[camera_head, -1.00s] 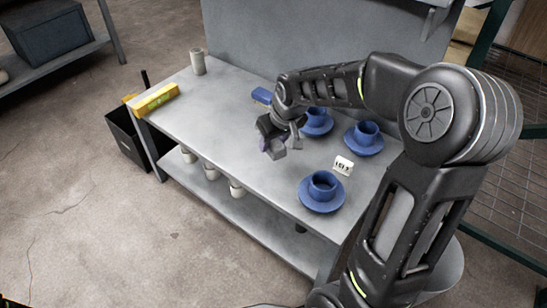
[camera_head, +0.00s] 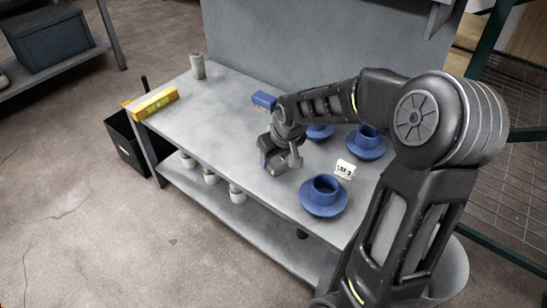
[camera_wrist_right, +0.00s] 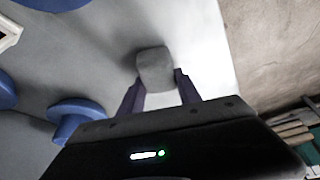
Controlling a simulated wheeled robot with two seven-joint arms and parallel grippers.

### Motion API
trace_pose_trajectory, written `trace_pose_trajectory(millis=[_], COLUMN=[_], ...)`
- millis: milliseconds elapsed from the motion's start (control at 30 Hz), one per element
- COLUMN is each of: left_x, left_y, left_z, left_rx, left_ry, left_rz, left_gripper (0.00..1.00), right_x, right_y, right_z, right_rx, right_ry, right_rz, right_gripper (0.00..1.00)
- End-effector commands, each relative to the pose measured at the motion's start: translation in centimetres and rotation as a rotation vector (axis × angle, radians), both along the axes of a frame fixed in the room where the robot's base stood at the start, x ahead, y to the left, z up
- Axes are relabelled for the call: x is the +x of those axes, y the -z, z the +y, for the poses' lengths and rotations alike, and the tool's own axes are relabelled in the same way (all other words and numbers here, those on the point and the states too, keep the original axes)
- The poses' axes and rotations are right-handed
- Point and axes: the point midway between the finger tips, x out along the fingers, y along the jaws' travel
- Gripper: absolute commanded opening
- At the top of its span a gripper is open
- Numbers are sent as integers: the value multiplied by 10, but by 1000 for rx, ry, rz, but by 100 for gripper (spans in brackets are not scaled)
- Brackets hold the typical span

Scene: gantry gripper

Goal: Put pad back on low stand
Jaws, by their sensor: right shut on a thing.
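My right gripper (camera_head: 279,166) is over the grey bench top, left of the blue stands. In the right wrist view its purple fingers (camera_wrist_right: 158,88) are shut on a small grey rounded block, the pad (camera_wrist_right: 155,68). In the head view the pad is hard to make out at the fingertips. Blue round stands with wide discs stand at the front (camera_head: 323,197), at the back right (camera_head: 367,143) and behind my wrist (camera_head: 320,132), the last partly hidden. I cannot tell which is the low stand. My left gripper is out of view.
A white lot card (camera_head: 345,168) stands among the stands. A small blue block (camera_head: 264,100) lies behind my gripper. A yellow level (camera_head: 155,104) and a grey can (camera_head: 197,66) are at the left. Several white cups sit on the lower shelf. The bench's left-middle is clear.

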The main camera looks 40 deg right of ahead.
Motion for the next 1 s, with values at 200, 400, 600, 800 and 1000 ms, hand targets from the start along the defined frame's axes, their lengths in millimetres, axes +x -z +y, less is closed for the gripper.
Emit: trace_pose_trajectory(millis=[200,400,600,800,1000], left_x=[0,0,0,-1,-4], left_y=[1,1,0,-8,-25], left_z=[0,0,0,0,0], left_rx=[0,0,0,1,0], left_ry=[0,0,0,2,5], left_rz=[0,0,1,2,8], left_gripper=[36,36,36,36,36], right_x=[0,0,0,-5,-18], right_y=[2,2,0,-17,-53], right_z=[0,0,0,1,2], right_rx=[0,0,0,0,-1], right_ry=[0,0,0,0,-1], right_rz=[1,1,0,-1,-4], right_gripper=[53,62,62,62,62])
